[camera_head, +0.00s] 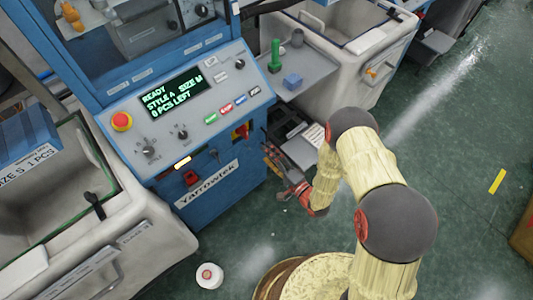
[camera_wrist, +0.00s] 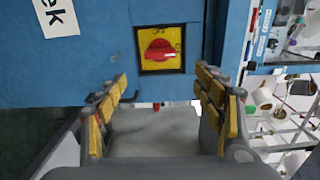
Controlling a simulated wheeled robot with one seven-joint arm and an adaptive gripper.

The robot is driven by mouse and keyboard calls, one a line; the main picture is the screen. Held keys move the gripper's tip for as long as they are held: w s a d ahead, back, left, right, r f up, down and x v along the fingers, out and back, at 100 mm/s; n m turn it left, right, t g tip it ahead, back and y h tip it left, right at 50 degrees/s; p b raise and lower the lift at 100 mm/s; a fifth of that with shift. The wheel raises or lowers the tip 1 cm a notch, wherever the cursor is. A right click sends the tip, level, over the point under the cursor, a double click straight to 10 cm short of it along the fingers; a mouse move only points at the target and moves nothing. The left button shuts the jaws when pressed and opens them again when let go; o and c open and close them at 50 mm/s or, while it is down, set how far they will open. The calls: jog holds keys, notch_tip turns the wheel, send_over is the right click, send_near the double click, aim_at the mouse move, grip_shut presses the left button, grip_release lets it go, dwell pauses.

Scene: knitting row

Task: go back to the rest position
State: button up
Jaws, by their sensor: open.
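My gripper (camera_head: 272,160) is open and empty at the right side of the blue knitting machine's front. In the wrist view my gripper (camera_wrist: 162,80) has its yellow-padded fingers spread wide apart. A red rotary switch (camera_wrist: 159,50) on a yellow plate sits on the blue panel just beyond the fingers, with nothing touching it. The switch (camera_head: 242,131) also shows in the head view, a little up and left of my gripper. My arm bends back from the machine over the floor.
The control panel (camera_head: 228,75) carries a lit display reading READY and 0 PCS LEFT, plus a red stop button (camera_head: 121,121). Grey bins flank the machine. A grey shelf (camera_head: 316,68) holds a green spool and a blue block. A white cone or cup (camera_head: 209,275) stands on the floor.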

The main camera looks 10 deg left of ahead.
dwell(0.4)
notch_tip(320, 180, down, 11)
jog(key=s+d+n+g+h, duration=0.2)
jog(key=s+n+g+h, duration=0.1)
jog(key=n+h, duration=0.1)
jog(key=s+d+f+n+g+h, duration=0.2)
jog(key=d+f+n+g+h, duration=0.15)
jog(key=d+h, duration=0.4)
jog(key=s+d+r+n+g+h, duration=0.2)
jog(key=d+r+g, duration=0.1)
jog(key=d+r, duration=0.85)
jog(key=s+d+r+t, duration=0.1)
jog(key=s+r, duration=0.4)
jog(key=r, duration=0.9)
jog(key=s+d+r+m+t, duration=0.1)
jog(key=s+d+r, duration=0.2)
jog(key=r, duration=1.1)
jog(key=s+d+r+t, duration=0.1)
jog(key=s+r, duration=0.6)
jog(key=r, duration=0.7)
jog(key=shift+s+d+r, duration=0.25)
jog(key=shift+s+d, duration=0.1)
jog(key=shift+d, duration=0.05)
